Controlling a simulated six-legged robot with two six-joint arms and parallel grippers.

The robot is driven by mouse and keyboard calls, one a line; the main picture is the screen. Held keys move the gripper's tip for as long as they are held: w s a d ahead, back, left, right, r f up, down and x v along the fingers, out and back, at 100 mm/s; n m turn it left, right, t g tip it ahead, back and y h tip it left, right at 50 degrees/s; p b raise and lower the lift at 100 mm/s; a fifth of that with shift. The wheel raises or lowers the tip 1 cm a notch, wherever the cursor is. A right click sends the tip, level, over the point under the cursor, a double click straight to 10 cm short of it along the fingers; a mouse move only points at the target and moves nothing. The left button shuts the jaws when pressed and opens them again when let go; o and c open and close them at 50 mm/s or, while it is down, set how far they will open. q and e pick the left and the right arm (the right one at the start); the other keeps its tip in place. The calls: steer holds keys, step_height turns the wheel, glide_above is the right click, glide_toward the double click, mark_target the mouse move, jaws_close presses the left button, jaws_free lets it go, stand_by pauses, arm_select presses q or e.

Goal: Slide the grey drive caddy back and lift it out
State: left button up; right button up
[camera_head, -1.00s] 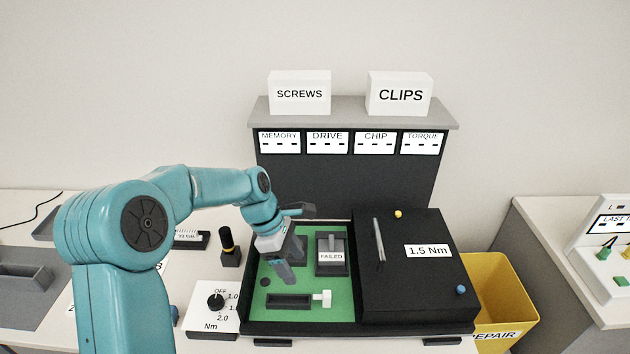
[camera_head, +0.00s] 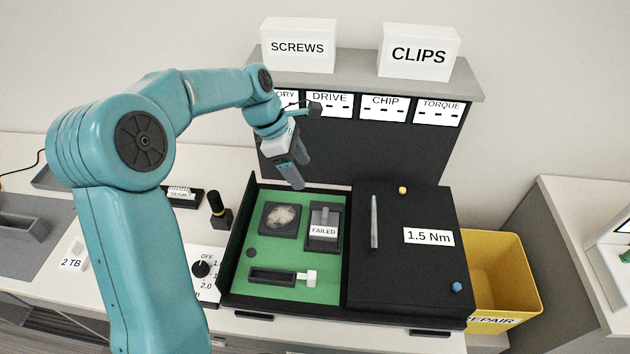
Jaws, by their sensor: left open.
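A dark grey drive caddy (camera_head: 323,240) with a white FAILED label and a raised grey tab sits in the green-floored bay (camera_head: 320,273) of the black case, at the bay's right side. My left gripper (camera_head: 300,168) is open and empty, in the air above the far edge of the bay. It looks clear of the caddy, though its exact height is hard to tell. My right gripper is out of view.
Left of the caddy is a dark square part with a round pale face (camera_head: 281,219). In front lies a black slot with a white slider (camera_head: 311,279). The black 1.5 Nm lid (camera_head: 410,275) stands to the right, a yellow bin (camera_head: 508,280) beyond it.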

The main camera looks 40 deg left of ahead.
mark_target(325, 214)
arm_select(q)
steer(key=p+x, duration=0.1)
steer(key=x, duration=1.3)
steer(key=shift+s+f, duration=0.15)
steer(key=shift+s, duration=0.05)
steer(key=shift+w+d+f, duration=0.1)
steer(key=shift+w+f, duration=0.05)
steer(key=shift+f, duration=0.25)
steer(key=shift+d+r, duration=0.1)
steer(key=shift+c, duration=0.3)
steer(key=c, duration=1.1)
steer(key=shift+c, duration=0.2)
steer(key=shift+s+d, duration=0.15)
steer(key=shift+s, duration=0.15)
